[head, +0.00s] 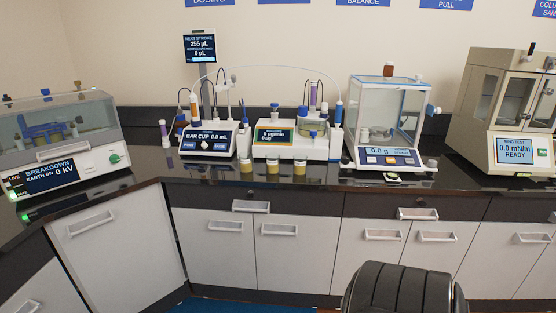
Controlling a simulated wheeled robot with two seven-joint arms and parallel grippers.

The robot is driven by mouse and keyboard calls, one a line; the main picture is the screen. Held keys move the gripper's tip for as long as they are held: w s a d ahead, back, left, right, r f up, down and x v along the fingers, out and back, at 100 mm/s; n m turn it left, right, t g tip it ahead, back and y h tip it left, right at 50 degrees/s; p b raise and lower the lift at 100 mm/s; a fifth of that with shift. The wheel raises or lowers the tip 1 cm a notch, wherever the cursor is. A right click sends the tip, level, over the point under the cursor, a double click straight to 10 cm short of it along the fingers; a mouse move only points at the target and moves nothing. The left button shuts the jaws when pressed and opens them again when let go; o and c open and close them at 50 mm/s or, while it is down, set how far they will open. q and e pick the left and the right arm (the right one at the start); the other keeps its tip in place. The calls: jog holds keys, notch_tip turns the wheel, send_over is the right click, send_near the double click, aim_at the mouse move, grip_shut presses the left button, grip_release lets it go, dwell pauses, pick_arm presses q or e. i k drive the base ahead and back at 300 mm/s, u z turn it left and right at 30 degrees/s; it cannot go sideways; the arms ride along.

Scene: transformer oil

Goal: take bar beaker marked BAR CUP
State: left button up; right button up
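A dosing unit (207,139) on the counter at centre left has a screen reading "BAR CUP 0.0 mL". Upright rods, tubing and small vessels stand on and behind it. I cannot make out which vessel, if any, is the beaker marked BAR CUP, as the parts are small and overlap. Neither of my grippers is in view.
The dark counter (330,178) also holds a titrator (290,138), a glass-walled balance (388,115), a breakdown tester (60,145) and a ring tester (510,110). Small jars (272,167) stand near the front edge. White drawers and doors line the front.

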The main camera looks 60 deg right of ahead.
aim_at(273, 164)
jog(key=z, duration=0.6)
jog(key=i, duration=0.7)
jog(key=z, duration=1.1)
jog(key=i, duration=0.35)
jog(key=z, duration=0.35)
